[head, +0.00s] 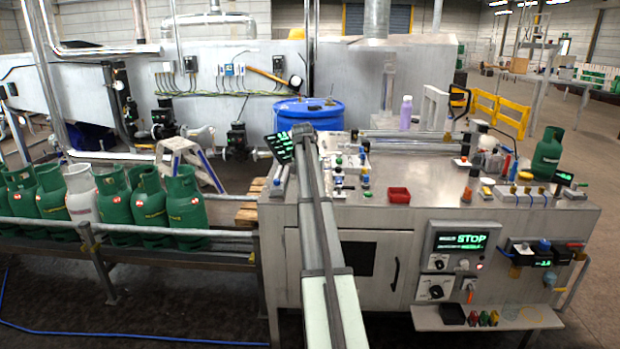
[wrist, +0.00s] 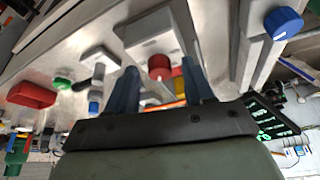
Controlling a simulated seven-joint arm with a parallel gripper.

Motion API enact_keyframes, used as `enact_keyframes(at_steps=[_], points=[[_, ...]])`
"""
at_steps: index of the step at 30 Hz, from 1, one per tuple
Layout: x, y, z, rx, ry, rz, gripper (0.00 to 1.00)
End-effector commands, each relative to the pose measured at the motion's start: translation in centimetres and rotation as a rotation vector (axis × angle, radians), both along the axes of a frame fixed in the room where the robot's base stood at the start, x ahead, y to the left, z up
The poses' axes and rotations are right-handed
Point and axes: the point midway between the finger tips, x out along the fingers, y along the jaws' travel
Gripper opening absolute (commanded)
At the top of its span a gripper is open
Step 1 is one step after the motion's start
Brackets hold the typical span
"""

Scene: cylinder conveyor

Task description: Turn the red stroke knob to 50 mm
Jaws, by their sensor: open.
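In the wrist view, a red knob (wrist: 159,66) stands on a pale block (wrist: 150,35). My gripper (wrist: 160,73) is open. Its two blue-grey fingers appear on either side of the knob in the picture, with gaps between them and the red cap. I cannot tell whether the fingertips reach down to the knob's height. No scale or pointer on the knob is readable. In the head view, my arm reaches over the bench to the small fittings beside a tilted dark display (head: 282,149); the fingers and this knob are hidden or too small to tell there.
A red tray (head: 399,195) lies on the metal bench (head: 450,200). Small coloured knobs and fittings crowd around my gripper. A blue drum (head: 310,116) stands behind. Green gas cylinders (head: 185,205) line the conveyor at left. A blue knob (wrist: 283,23) shows in the wrist view.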

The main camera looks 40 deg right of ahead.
Motion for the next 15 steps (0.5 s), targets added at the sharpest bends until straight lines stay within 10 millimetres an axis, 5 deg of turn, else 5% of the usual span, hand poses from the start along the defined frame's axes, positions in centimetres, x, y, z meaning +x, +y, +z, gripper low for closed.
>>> enact_keyframes(at_steps=[15], points=[[0.0, 0.02, 0.01, 0.0, 0.0, 0.0, 0.06]])
